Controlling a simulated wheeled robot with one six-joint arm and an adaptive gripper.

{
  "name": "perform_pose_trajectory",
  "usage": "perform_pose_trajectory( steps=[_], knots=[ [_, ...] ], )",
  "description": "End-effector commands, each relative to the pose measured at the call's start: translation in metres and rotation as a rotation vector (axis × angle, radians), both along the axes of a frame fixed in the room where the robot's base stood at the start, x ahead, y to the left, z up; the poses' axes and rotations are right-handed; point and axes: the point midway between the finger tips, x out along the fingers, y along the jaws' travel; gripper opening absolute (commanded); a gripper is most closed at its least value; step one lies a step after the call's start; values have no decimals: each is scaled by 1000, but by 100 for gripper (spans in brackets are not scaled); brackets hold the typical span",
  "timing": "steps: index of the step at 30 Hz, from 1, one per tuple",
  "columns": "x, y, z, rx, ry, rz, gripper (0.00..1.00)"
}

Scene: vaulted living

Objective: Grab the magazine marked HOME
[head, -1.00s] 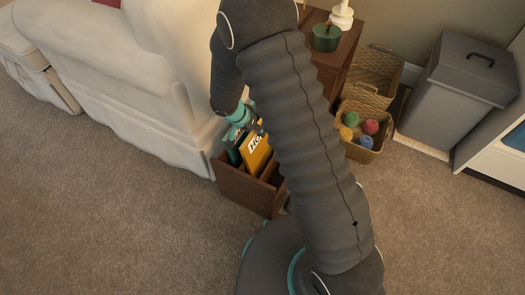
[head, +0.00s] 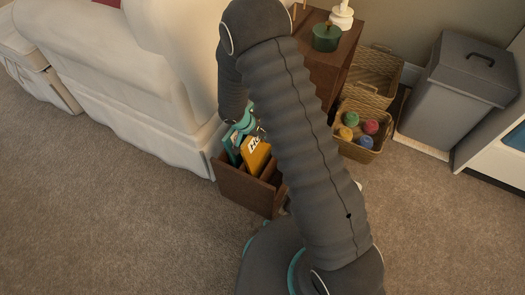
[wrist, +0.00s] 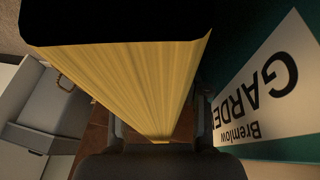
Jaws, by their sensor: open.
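The yellow magazine (head: 256,160), with a white label showing "HO", stands tilted in a brown wooden rack (head: 240,188) beside the sofa. The rest of its label is hidden. My gripper (head: 247,128) is over the rack at the magazine's top. In the wrist view, a yellow surface with a dark near edge (wrist: 140,75) narrows down between my open fingers (wrist: 160,133). I cannot tell whether they touch it. A green magazine (wrist: 262,90) reading "Bremlow GARDEN" is close on the right in the wrist view.
The white sofa (head: 170,85) is close on the left. A wooden cabinet (head: 318,65) with a green pot (head: 326,38) stands behind. A basket of yarn balls (head: 362,150) and a grey bin (head: 463,80) are to the right. Carpet in front is clear.

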Motion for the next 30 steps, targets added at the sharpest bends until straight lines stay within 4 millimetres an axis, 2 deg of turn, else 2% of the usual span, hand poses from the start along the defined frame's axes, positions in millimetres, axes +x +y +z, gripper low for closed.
perform_pose_trajectory(
  steps=[28,29,30],
  knots=[
    [0,0,-4,0,0,0,46],
    [0,0,-4,0,0,0,41],
    [0,0,-3,0,0,0,31]
  ],
)
